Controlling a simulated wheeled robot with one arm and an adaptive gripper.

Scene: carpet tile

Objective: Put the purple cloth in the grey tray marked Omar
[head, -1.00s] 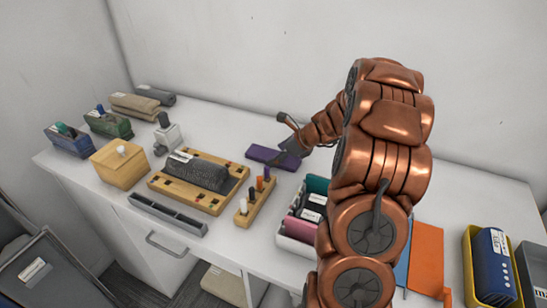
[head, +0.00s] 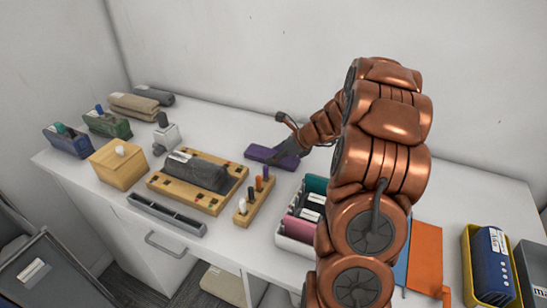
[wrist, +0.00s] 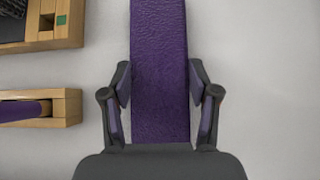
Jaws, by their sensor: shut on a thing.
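The purple cloth (head: 262,153) lies folded flat near the back of the white table, and its left part shows beside my gripper (head: 288,154). In the wrist view the cloth (wrist: 159,60) runs as a long strip between the fingers of my gripper (wrist: 160,90). The fingers are shut on its two sides. A grey tray (head: 528,268) is partly in view at the right edge; its label is cut off, with only letters like "Ma" showing. I cannot read the name Omar anywhere.
A yellow tray (head: 470,265) holds a dark blue item at the right. A white box (head: 290,245) with rolled cloths and a wooden peg rack (head: 246,212) stand in front of my gripper. A wooden board (head: 160,184) bears a grey cloth. An orange sheet (head: 427,255) lies right of my arm.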

